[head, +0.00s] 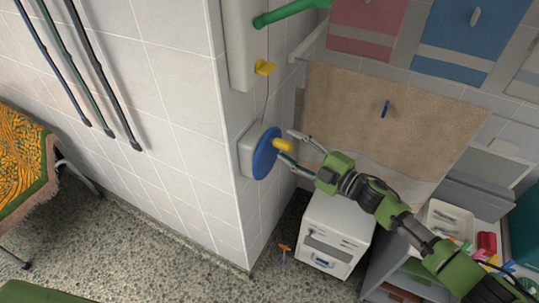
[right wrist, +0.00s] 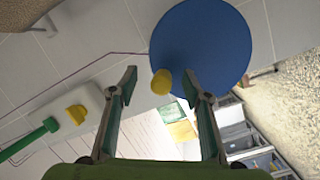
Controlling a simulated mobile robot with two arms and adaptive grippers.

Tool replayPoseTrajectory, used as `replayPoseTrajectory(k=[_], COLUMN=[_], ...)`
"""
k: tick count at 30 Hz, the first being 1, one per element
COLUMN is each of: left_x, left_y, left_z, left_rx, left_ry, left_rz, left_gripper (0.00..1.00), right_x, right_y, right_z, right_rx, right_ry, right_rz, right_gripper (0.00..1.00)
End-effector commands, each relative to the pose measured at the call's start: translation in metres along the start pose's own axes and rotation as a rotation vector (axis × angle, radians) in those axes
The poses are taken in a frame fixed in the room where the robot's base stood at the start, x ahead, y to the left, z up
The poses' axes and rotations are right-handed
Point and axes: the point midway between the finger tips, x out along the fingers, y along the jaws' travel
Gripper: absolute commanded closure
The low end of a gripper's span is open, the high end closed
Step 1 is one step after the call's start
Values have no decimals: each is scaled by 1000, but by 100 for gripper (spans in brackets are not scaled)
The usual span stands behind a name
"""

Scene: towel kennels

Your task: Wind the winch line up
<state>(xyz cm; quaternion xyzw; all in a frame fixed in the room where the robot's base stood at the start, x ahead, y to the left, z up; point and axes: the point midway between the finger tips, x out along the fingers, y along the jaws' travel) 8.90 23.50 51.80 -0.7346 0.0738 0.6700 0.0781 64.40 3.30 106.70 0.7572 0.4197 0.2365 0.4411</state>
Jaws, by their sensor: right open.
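The winch is a blue disc (head: 264,154) on a pale box (head: 246,150) at the wall corner, with a yellow knob (head: 284,146) sticking out. A thin line (head: 266,108) runs up the wall from it past a yellow piece (head: 265,68). My right gripper (head: 286,143) is open, its fingertips at either side of the knob. The right wrist view shows the yellow knob (right wrist: 161,81) between the open fingers, in front of the blue disc (right wrist: 200,45); I cannot tell whether they touch it. My left gripper is not in view.
A white panel with a green bar (head: 290,12) is above the winch. A brown towel (head: 385,115) hangs to the right. A white cabinet (head: 336,226) stands below. An orange-handled object (head: 284,249) is on the speckled floor.

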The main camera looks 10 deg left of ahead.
Motion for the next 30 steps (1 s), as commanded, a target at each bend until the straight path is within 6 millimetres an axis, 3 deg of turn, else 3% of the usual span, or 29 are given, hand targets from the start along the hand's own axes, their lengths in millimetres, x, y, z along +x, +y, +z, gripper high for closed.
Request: replayPoseTrajectory(k=[14, 30], left_x=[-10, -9], left_y=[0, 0], left_z=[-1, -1], left_rx=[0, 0], left_ry=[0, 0], left_rz=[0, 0], left_gripper=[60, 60], right_x=[-52, -55], right_y=[5, 5], right_z=[12, 13], right_rx=[1, 2], right_ry=[0, -1], right_rz=[-1, 0], right_gripper=[56, 56])
